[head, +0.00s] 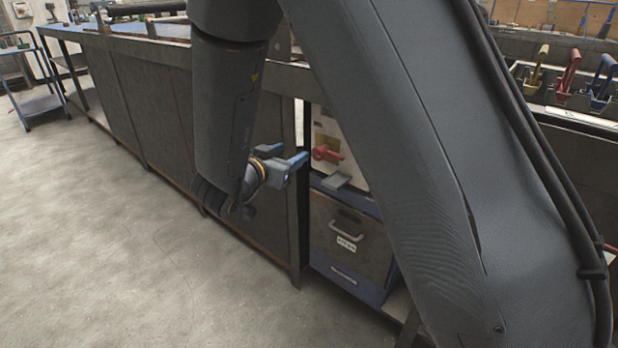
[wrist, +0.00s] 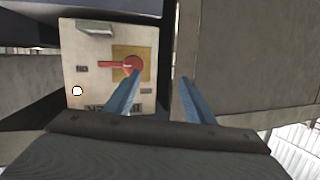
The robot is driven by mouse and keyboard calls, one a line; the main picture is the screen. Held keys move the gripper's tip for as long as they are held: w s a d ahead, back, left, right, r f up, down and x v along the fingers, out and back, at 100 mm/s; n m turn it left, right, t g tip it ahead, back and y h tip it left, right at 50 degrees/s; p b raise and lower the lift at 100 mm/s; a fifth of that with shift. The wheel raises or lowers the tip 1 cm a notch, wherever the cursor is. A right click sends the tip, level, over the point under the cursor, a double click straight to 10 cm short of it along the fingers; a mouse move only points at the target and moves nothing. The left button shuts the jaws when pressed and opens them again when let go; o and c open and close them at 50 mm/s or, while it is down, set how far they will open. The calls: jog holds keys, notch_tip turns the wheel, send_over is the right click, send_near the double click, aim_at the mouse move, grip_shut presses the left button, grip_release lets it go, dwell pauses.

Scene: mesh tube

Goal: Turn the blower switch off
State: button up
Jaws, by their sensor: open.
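The red switch (head: 326,154) is on the front of a pale box (head: 352,166) under the workbench. In the wrist view the red switch (wrist: 132,64) has a round hub on a yellow plate (wrist: 132,53). Its lever points to picture left. My gripper (head: 284,156) is in front of the box, close to the switch. It also shows in the wrist view (wrist: 160,77), with its two blue fingers apart and nothing between them. The left finger's tip overlaps the hub's lower edge in the picture; I cannot tell whether it touches. The small labels are unreadable.
The workbench's dark side panels (head: 160,120) are to the left. Open concrete floor (head: 110,230) lies in front.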

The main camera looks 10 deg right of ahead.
aim_at(316, 156)
jog(key=s+f+m+g+h+b, duration=0.1)
jog(key=s+f+m+h+b, duration=0.15)
jog(key=s+h+b, duration=0.2)
jog(key=shift+n+h, duration=0.25)
jog(key=x, duration=0.8)
jog(key=shift+w+b, duration=0.15)
jog(key=shift+b, duration=0.15)
jog(key=shift+c, duration=0.4)
jog(key=c, duration=1)
